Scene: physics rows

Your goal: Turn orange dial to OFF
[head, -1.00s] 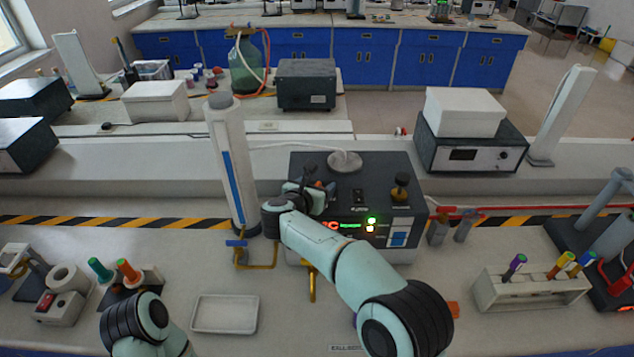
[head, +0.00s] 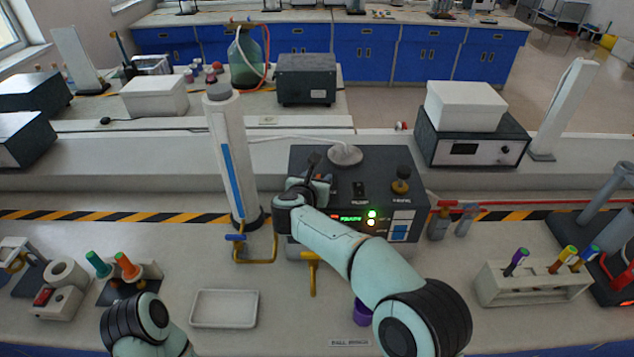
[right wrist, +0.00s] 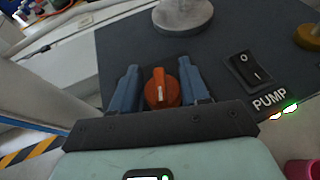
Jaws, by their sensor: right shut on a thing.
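The orange dial (right wrist: 165,90) sits on the dark top panel of the control box (head: 385,170). In the right wrist view it is between the two blue-grey fingers of my right gripper (right wrist: 160,85), with a pale pointer line running nearly up and down the picture. My right gripper (head: 318,184) is shut on the dial, at the left part of the panel in the head view. The gripper mostly hides the dial there, and I see no OFF marking in either view. Of my left arm only a link shows at the bottom left; its gripper is out of view.
A black rocker switch (right wrist: 246,68) marked PUMP and a brass knob (head: 401,180) are on the same panel. A grey round fitting (head: 345,156) stands behind the dial. A tall white column (head: 228,150) rises left of the box. A white tray (head: 224,308) lies in front.

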